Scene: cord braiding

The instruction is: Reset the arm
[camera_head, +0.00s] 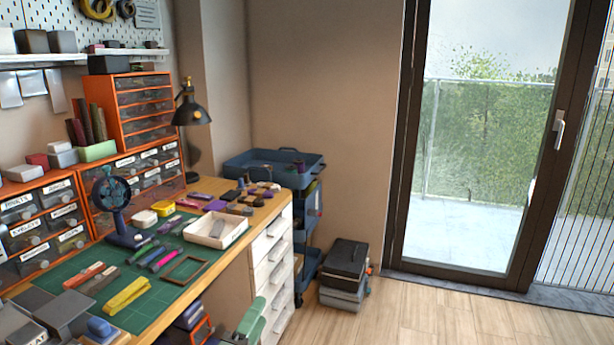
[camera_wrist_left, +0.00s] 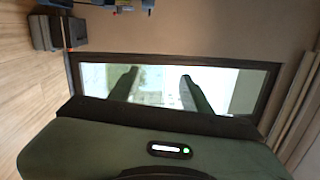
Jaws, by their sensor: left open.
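My left gripper (camera_wrist_left: 160,78) shows in the left wrist view with its two dark fingers apart and nothing between them. It points toward the bright glass door (camera_wrist_left: 150,92), which appears turned sideways there. In the head view, a green piece that looks like part of my left gripper (camera_head: 250,318) shows at the bottom, in front of the white drawers and below the table top. It touches nothing that I can make out. My right gripper is in neither view.
The workbench has a green cutting mat (camera_head: 150,312) with a yellow bundle (camera_head: 128,295), a wooden frame (camera_head: 186,270) and a white tray (camera_head: 216,230). A blue cart (camera_head: 303,215) and dark stacked boxes (camera_head: 345,272) stand beyond. The wooden floor (camera_head: 440,318) at right is clear.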

